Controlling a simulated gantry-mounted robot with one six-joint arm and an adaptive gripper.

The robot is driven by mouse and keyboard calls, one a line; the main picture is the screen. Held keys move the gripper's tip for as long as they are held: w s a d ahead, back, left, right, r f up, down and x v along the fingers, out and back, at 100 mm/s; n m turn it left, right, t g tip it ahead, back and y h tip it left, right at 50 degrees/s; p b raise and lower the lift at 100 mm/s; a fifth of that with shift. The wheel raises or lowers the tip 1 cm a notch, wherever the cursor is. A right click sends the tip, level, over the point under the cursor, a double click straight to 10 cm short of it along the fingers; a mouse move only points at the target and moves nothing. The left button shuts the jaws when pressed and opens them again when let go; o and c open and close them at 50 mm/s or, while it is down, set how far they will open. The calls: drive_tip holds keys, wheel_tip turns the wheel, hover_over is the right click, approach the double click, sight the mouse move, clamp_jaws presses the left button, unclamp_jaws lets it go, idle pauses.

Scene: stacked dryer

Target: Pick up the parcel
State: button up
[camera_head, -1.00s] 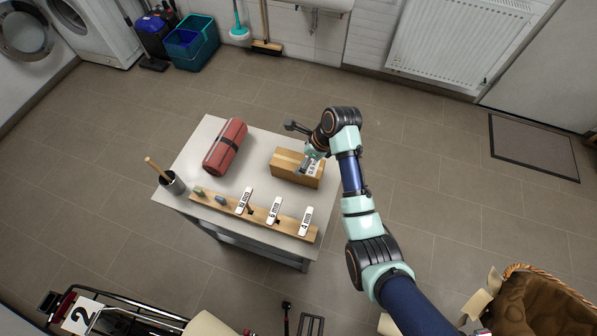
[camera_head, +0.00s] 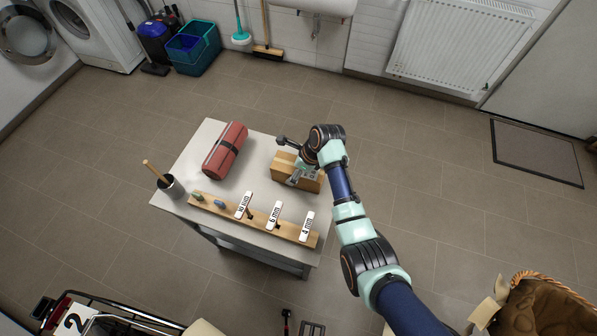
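The parcel, a brown cardboard box (camera_head: 281,167), lies on the back right of the small grey-topped table (camera_head: 190,160). A white label on it is now mostly covered by my gripper. My gripper (camera_head: 294,182) is over the middle of the parcel, pointing down at it from above. The fingertips are small and partly merged with the box. I cannot tell whether they touch it or how wide they are apart.
A red roll with a dark strap (camera_head: 225,150) lies left of the parcel. A wooden rack (camera_head: 232,214) with labelled white tags runs along the table's front edge. A dark cup with a wooden handle (camera_head: 172,187) stands at the left corner.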

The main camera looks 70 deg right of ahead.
drive_tip(key=c, duration=1.4)
drive_tip(key=shift+o, duration=0.2)
drive_tip(key=shift+r, duration=0.1)
wheel_tip(320, 180, up, 20)
drive_tip(key=p, duration=0.3)
